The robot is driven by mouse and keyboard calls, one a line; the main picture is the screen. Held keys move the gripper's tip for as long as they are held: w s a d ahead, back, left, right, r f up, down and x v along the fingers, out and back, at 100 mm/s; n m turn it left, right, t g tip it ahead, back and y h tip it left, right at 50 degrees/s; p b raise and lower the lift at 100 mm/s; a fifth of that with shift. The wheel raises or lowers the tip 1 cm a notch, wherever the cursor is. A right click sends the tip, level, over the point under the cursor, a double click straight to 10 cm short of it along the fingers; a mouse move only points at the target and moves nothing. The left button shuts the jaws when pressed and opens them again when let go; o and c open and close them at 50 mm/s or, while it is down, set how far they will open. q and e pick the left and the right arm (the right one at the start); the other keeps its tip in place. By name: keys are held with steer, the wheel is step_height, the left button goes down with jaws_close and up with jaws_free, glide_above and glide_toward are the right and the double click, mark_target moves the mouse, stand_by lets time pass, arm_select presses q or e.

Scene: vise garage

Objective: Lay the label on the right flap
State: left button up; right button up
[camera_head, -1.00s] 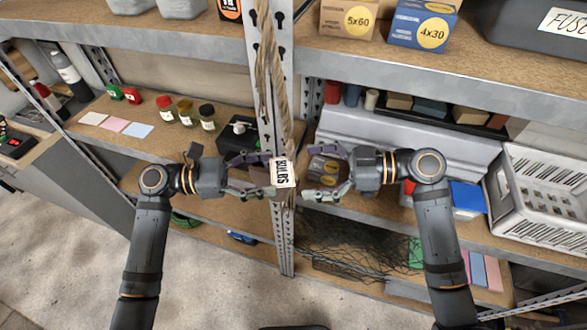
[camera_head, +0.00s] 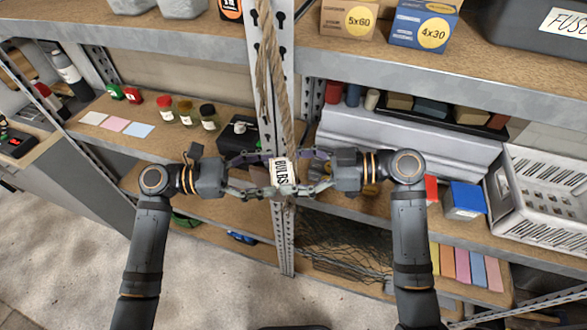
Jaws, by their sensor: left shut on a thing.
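A white label (camera_head: 280,172) with "BULBS" on it stands upright in front of the shelf post, between my two grippers. My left gripper (camera_head: 271,175) is shut on it from the left. My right gripper (camera_head: 299,173) comes in from the right, with its fingertips at the label's right side. Its fingers overlap the label there, and I cannot tell whether they touch or grip it. I cannot make out a right flap; the grippers hide the area around the label.
The metal post (camera_head: 284,245) and a hanging rope (camera_head: 272,75) are right behind the grippers. A white crate (camera_head: 540,238) and a blue-topped box (camera_head: 465,200) stand on the right shelf. Jars (camera_head: 208,115) and colored cards (camera_head: 117,124) are on the left shelf.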

arm_select(q)
steer(key=o, duration=0.7)
steer(key=shift+a, duration=0.1)
